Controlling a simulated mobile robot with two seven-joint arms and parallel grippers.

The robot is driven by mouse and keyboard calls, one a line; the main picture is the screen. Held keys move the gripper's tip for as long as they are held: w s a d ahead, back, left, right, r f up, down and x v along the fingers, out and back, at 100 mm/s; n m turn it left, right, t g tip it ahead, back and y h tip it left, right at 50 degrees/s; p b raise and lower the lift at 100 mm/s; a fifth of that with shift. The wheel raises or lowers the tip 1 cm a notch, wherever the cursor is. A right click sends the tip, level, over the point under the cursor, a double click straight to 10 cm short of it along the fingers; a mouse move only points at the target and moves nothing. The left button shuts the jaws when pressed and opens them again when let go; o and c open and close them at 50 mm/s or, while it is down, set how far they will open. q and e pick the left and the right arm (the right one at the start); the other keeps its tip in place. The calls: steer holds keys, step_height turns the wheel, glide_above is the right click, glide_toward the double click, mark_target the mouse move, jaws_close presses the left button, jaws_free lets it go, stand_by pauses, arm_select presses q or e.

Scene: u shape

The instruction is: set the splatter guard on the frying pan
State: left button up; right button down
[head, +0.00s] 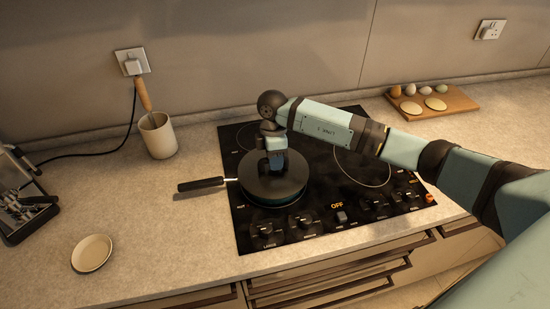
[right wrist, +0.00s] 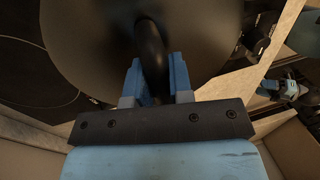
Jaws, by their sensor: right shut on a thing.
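The frying pan (head: 270,201) sits on the front left of the hob, its black handle (head: 203,184) pointing left. The splatter guard (head: 291,183), a dark round disc, lies over the pan and hides its inside; it looks level. I cannot tell whether it rests fully on the rim. My right gripper (head: 276,161) is above the disc, shut on its upright dark handle (right wrist: 151,48). In the right wrist view the disc (right wrist: 95,35) fills the upper middle. A blue-grey part at the right edge there looks like my left gripper (right wrist: 290,87); its jaws are unclear.
The black hob (head: 338,210) has knobs along its front. A utensil pot (head: 158,137) and a small plate (head: 92,253) stand to the left, by a dark rack (head: 25,205). A wooden board (head: 447,100) with eggs is at back right. Counter left of the pan is mostly clear.

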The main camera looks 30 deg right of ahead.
steer(key=shift+s+f, duration=0.1)
steer(key=shift+f, duration=0.15)
steer(key=shift+c, duration=2.3)
jaws_free()
step_height(320, 180, up, 5)
steer(key=p, duration=0.4)
step_height(320, 180, up, 2)
steer(key=shift+p, duration=0.85)
steer(key=shift+r+p, duration=0.45)
steer(key=shift+r, duration=0.2)
steer(key=shift+f, duration=0.1)
